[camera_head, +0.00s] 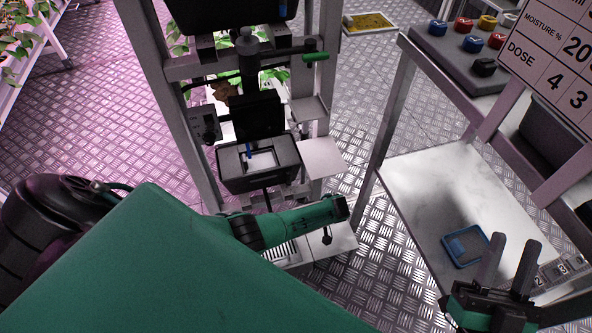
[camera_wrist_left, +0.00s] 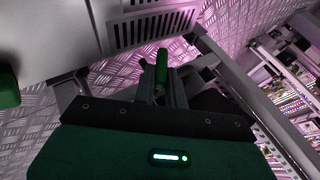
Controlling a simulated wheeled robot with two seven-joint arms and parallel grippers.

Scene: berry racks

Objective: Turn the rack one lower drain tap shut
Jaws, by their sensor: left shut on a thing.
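In the left wrist view a green tap handle (camera_wrist_left: 161,62) stands between the fingers of my left gripper (camera_wrist_left: 161,82), which is shut on it. The handle is upright in that picture, just below a white slotted panel. In the head view my left arm reaches low across the front of the rack (camera_head: 180,120), and its fingers and the held handle cannot be made out there. Another green handle (camera_head: 316,57) sits higher on the rack, apart from my grippers. My right gripper (camera_head: 507,264) is open and empty at the lower right, its two fingers spread.
A metal stand (camera_head: 410,185) at the right has a lower shelf with a blue tray (camera_head: 466,246). Above it are a box with coloured knobs (camera_head: 465,42) and a sign (camera_head: 555,50). A yellow-filled tray (camera_head: 370,22) lies on the floor behind. The chequered floor between rack and stand is clear.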

